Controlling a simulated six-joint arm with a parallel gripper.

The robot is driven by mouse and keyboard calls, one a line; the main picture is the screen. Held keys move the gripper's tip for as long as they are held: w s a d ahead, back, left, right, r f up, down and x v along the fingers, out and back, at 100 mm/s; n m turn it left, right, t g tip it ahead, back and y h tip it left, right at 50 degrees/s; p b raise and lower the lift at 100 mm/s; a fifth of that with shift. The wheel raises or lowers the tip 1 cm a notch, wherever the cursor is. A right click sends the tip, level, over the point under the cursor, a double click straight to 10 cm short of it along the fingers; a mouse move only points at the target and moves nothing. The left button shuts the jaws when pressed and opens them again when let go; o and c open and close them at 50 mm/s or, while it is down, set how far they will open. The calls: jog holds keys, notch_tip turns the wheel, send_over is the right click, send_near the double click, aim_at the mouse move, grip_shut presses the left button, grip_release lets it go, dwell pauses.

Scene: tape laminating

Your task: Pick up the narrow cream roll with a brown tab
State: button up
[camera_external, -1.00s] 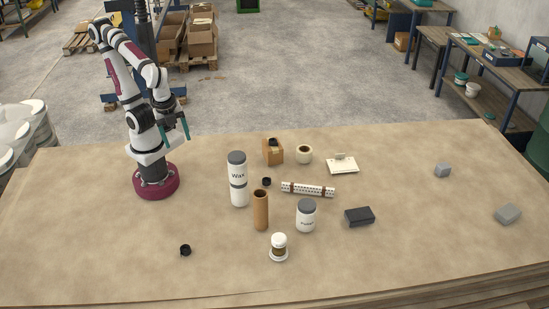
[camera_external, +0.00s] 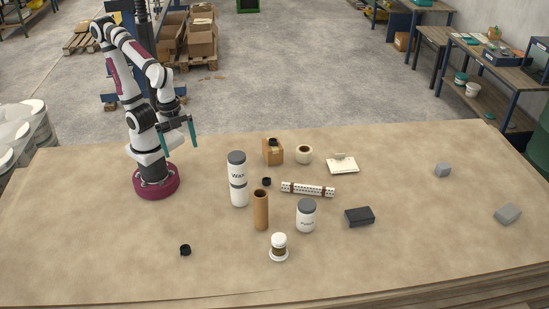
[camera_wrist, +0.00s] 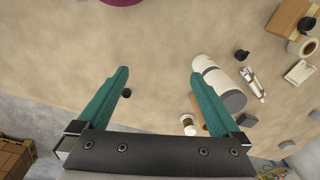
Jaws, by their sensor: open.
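A cream roll (camera_external: 304,154) with a dark centre stands on the table to the right of a brown box. It also shows in the wrist view (camera_wrist: 303,46) at the right edge. A brown tab on it is too small to make out. My gripper (camera_external: 181,151) is above the left back part of the table, well to the left of the roll and apart from it. Its two teal fingers are spread with nothing between them, as the wrist view also shows (camera_wrist: 159,73).
The brown box (camera_external: 273,152) stands close left of the roll, a cream card (camera_external: 342,165) to its right. The table's right side is mostly clear.

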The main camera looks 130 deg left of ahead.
jog(key=w+d+r+n+t+h, duration=0.1)
jog(key=w+r+n+t, duration=0.15)
jog(key=w, duration=0.95)
jog(key=w+d+r+n+t+h, duration=0.1)
jog(key=w+n+t, duration=0.25)
jog(key=w, duration=0.85)
jog(key=w+a+f+n+t+y, duration=0.15)
jog(key=w+a+n+y, duration=0.25)
jog(key=w+a, duration=0.4)
jog(key=w+a+n+t+y, duration=0.2)
jog(key=w+a+n+y, duration=0.3)
jog(key=a, duration=0.6)
jog(key=n+g+y, duration=0.4)
jog(key=n+g, duration=0.9)
jog(key=g, duration=0.2)
send_near(305, 148)
jog(key=x, duration=1.1)
jog(key=shift+f, duration=0.1)
jog(key=c, duration=1.2)
jog(key=shift+c, duration=0.2)
